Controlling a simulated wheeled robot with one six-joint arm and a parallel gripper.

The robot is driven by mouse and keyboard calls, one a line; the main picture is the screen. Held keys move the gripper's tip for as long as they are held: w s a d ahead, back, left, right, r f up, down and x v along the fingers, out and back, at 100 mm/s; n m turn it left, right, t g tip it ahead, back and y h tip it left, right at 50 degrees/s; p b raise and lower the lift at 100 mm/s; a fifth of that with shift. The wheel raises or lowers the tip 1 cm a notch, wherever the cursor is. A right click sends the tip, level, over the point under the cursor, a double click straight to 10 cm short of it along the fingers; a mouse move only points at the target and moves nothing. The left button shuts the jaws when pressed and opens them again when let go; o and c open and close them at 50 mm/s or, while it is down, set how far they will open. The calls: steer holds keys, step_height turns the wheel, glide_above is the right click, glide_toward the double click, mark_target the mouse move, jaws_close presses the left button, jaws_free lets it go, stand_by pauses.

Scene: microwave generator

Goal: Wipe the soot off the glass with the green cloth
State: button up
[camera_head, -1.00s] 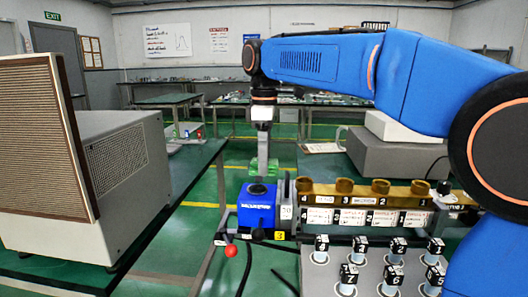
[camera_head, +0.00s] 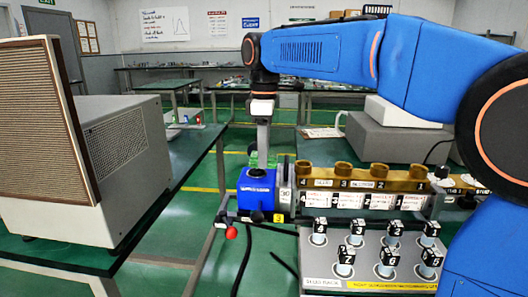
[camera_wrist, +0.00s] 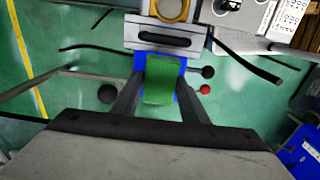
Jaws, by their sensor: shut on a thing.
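My gripper (camera_wrist: 158,100) is shut on the green cloth (camera_wrist: 161,82), which hangs between its two dark fingers in the wrist view. In the head view my gripper (camera_head: 262,145) points down, just behind the blue block (camera_head: 256,184) at the left end of the brass assembly. A little of the green cloth (camera_head: 253,158) shows there. The blue block also shows behind the cloth in the wrist view (camera_wrist: 140,62). I cannot tell whether the cloth touches anything. I cannot make out the glass or any soot on it.
A brass bar with several round ports (camera_head: 390,180) runs right from the blue block. A panel of numbered vials (camera_head: 370,268) stands in front. A large beige cabinet (camera_head: 115,170) fills the left.

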steer(key=shift+f, duration=0.45)
steer(key=shift+w+a+r, duration=0.1)
steer(key=shift+w+a, duration=0.1)
steer(key=shift+a, duration=0.9)
steer(key=shift+w+a, duration=0.15)
steer(key=shift+a, duration=0.9)
steer(key=shift+s+d, duration=0.15)
steer(key=shift+d, duration=1.05)
steer(key=shift+s+d, duration=0.15)
steer(key=shift+d, duration=1)
steer(key=shift+w+a+r, duration=0.1)
steer(key=shift+r, duration=0.6)
steer(key=shift+a+r, duration=0.1)
steer(key=shift+r, duration=2.3)
steer(key=shift+r, duration=0.1)
